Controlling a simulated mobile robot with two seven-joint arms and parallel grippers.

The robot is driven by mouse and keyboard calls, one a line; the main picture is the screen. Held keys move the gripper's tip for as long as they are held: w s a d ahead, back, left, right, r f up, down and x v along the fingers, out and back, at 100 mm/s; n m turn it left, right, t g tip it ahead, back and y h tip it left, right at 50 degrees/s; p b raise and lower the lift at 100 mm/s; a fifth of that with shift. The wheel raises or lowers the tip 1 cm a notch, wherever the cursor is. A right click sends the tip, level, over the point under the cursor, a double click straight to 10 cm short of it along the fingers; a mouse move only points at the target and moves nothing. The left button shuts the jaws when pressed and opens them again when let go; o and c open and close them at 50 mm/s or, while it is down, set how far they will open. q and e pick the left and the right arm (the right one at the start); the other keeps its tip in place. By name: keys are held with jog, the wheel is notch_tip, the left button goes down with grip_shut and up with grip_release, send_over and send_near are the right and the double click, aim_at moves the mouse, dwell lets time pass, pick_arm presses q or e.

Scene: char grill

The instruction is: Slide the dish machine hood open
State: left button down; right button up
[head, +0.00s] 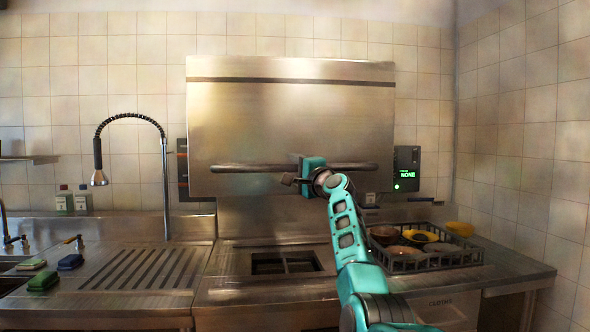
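The dish machine hood (290,115) is a large stainless steel box in the middle of the head view. It stands raised, with a clear gap between its lower edge and the counter. A long horizontal bar handle (235,168) runs across its lower front. My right gripper (303,178), on a teal arm, is at the middle of this handle. The wrist hides part of the bar, and I cannot tell whether the fingers are closed around it. My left gripper is not in view.
Under the hood is a recessed opening (285,263). A dark rack with bowls (425,258) stands on the right counter. A control box (406,168) with green lit text is beside the hood. A spray tap (165,185) and ribbed drainboard (145,268) are at left.

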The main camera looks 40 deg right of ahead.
dwell(0.3)
jog(key=shift+s+a+f, duration=0.1)
jog(key=shift+s+f, duration=0.1)
jog(key=shift+s, duration=0.35)
jog(key=b+v, duration=0.2)
jog(key=v, duration=0.9)
jog(key=shift+s, duration=0.35)
